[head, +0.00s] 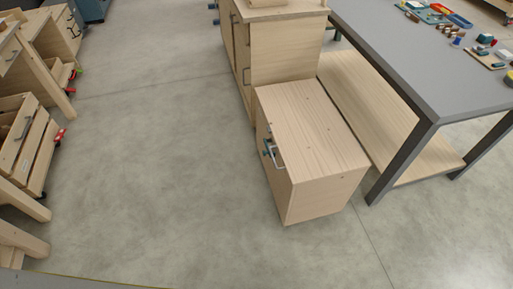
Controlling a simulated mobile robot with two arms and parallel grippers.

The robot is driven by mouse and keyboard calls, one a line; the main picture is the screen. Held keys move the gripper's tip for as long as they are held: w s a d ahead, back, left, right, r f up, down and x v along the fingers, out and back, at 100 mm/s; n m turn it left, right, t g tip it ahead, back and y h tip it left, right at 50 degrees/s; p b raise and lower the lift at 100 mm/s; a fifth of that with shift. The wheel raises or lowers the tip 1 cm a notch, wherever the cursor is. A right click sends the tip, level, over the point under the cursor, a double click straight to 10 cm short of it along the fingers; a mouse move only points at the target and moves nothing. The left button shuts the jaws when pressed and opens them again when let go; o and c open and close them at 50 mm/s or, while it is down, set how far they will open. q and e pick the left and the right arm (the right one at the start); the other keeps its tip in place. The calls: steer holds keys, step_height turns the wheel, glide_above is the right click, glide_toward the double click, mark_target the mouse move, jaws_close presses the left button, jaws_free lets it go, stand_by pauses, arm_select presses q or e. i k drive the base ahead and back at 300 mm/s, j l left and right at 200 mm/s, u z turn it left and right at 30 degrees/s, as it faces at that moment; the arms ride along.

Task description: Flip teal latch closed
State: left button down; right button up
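A low wooden cabinet (318,128) stands on the floor, right of the middle of the head view. On its left-facing front is a small teal latch (268,148), close to a pale metal handle (277,153). The latch is small and seen at a steep angle, so I cannot tell whether it is flipped open or closed. Neither of my grippers shows in the head view, and nothing touches the cabinet front.
A grey-topped workbench (405,62) with small coloured parts stands at the right. A taller wooden cabinet (285,48) stands behind the low one. Wooden furniture with open drawers (28,140) lines the left. The concrete floor (165,160) between is clear.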

mark_target(266, 141)
steer(key=i+u, duration=0.2)
steer(key=u, duration=0.15)
steer(key=i+u, duration=0.3)
steer(key=i+l+u, duration=0.15)
steer(key=u, duration=0.2)
